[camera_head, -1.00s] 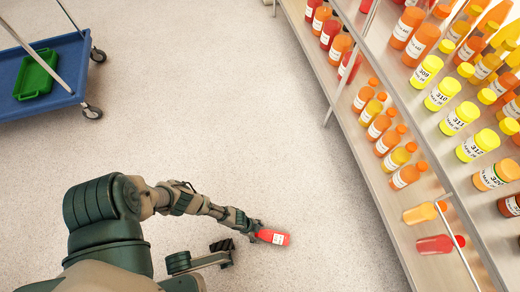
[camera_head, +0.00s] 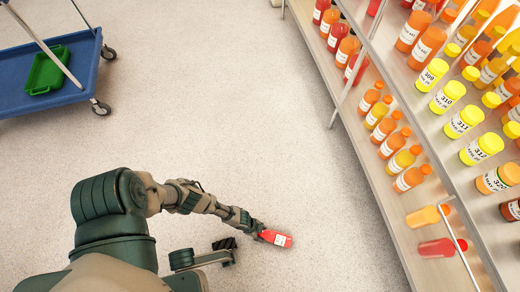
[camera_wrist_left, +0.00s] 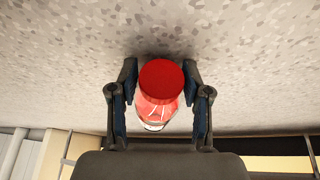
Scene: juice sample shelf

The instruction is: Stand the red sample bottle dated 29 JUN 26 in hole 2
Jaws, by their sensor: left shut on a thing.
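A red sample bottle (camera_head: 277,239) with a white label lies across the grip of my left gripper (camera_head: 260,232) in the head view, above the open floor. The label's date is too small to read. In the left wrist view the bottle's red cap (camera_wrist_left: 161,82) faces the camera, between the two fingers of the left gripper (camera_wrist_left: 162,100), which is shut on it. The numbered holes cannot be made out in these frames. My right gripper is not in view.
A shelf unit (camera_head: 372,172) with several orange, yellow and red bottles runs along the right side. A blue cart (camera_head: 72,92) carrying a green tray (camera_head: 42,78) stands at the upper left. The speckled floor (camera_head: 220,100) between them is clear.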

